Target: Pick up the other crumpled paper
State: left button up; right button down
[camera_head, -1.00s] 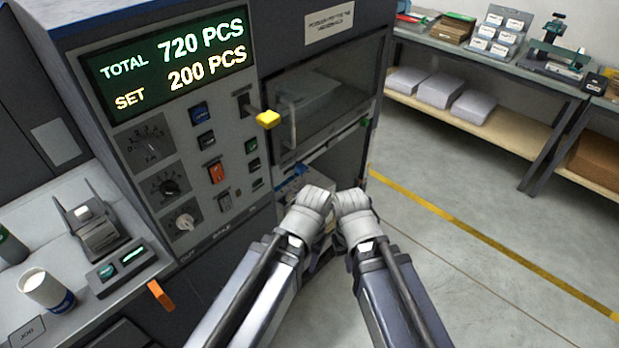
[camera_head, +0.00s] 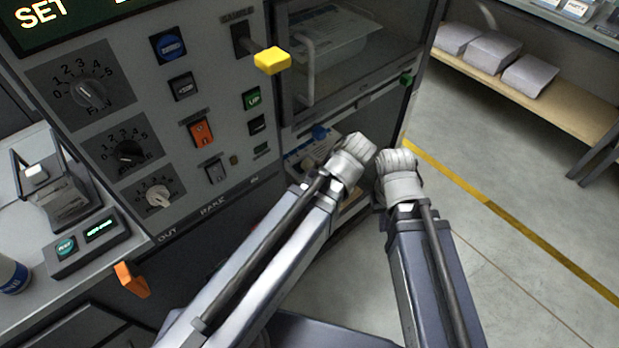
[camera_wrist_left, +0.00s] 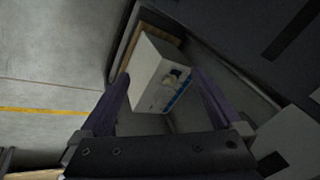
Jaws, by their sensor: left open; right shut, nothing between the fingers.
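I cannot make out a crumpled paper for certain.
The machine's panel (camera_head: 221,125) stands close ahead, with a yellow-handled lever (camera_head: 272,61) sticking out and a windowed compartment (camera_head: 335,60) above the low opening. An orange tab (camera_head: 131,279) juts from the left counter. The floor (camera_head: 520,170) at right is clear.

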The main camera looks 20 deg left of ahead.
pick_arm(q)
jog(key=w+a+f+n+t+y+b, duration=0.25)
jog(key=w+f+b, duration=0.25)
jog(key=f+b, duration=0.45)
jog(key=w+a+f+n+t+y+b, duration=0.1)
jog(key=w+a+f+n+t+b, duration=0.25)
jog(key=w+f+b, duration=0.6)
jog(key=n+t+y+b, duration=0.15)
jog(key=t+b, duration=0.35)
jog(key=b, duration=1.5)
send_near(309, 165)
jog(key=shift+w+a+f+m, duration=0.25)
jog(key=shift+w+a+f, duration=0.05)
jog(key=shift+w+f, duration=0.6)
